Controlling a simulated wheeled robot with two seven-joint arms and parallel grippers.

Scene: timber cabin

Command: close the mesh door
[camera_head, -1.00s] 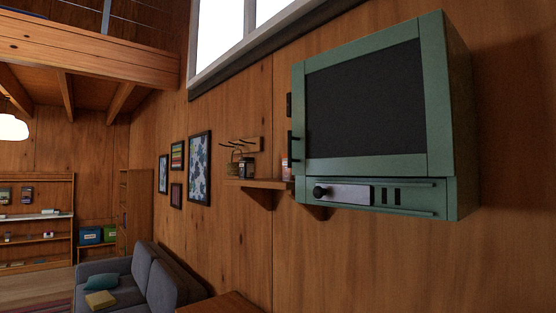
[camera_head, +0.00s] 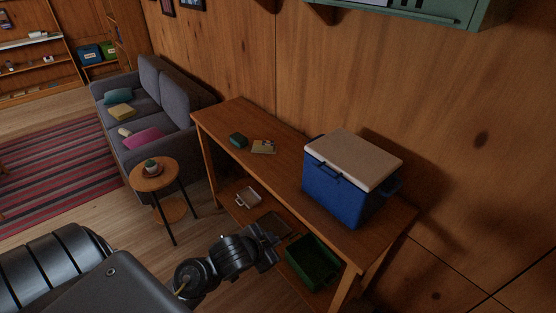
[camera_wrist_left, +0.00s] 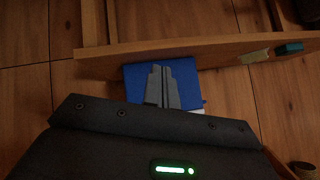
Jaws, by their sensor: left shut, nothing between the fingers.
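The green wall cabinet (camera_head: 425,12) shows only its lower edge at the top right of the head view. Its mesh door is out of view above. My left gripper (camera_head: 276,252) is low in the head view, beside the front of the wooden table and well below and left of the cabinet. Its fingers are together and hold nothing. In the left wrist view the shut fingers (camera_wrist_left: 160,72) stand in front of a blue surface (camera_wrist_left: 190,80). The right gripper is not in view.
The wooden table (camera_head: 290,165) against the wall carries a blue cooler (camera_head: 336,190) with a pale lid. A green crate (camera_head: 312,265) is on its lower shelf. A round side table (camera_head: 152,180) and a grey sofa (camera_head: 170,100) stand left, with open floor (camera_head: 75,225) nearby.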

